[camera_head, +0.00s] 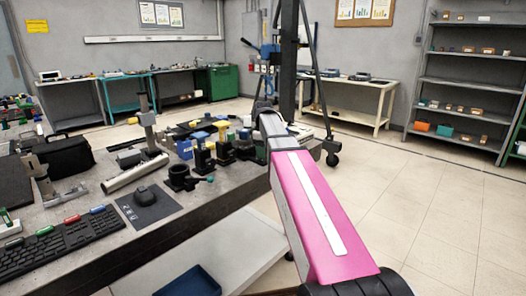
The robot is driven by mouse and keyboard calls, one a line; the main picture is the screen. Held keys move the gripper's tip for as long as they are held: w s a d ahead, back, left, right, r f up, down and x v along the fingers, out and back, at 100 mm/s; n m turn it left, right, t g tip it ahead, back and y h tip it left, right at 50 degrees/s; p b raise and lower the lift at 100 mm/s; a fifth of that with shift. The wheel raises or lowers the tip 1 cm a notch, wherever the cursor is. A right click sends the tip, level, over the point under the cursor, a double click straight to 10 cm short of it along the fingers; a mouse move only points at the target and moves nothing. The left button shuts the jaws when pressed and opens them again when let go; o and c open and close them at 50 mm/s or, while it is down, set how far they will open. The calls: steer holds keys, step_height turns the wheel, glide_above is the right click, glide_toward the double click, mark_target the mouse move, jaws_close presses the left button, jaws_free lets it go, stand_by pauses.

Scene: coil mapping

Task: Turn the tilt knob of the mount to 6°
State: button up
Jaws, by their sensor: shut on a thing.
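A black ring-shaped mount (179,179) stands on the near workbench, left of my pink arm. A short rod with a teal end (210,179) sticks out from its right side. It may be the tilt knob, but I cannot tell, and no degree marks can be read. My arm reaches forward along the bench's right side. Its far end bends down behind the pink link, so my gripper and anything in it are hidden.
The workbench (121,211) also holds a keyboard (62,245), a mouse on a dark pad (147,197), a silver tube (134,173) and an upright post (145,110). A blue tray (190,282) sits below its edge. Open floor (420,220) lies to the right.

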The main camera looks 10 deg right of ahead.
steer(key=m, duration=2.6)
steer(key=shift+m, duration=0.4)
steer(key=o, duration=0.9)
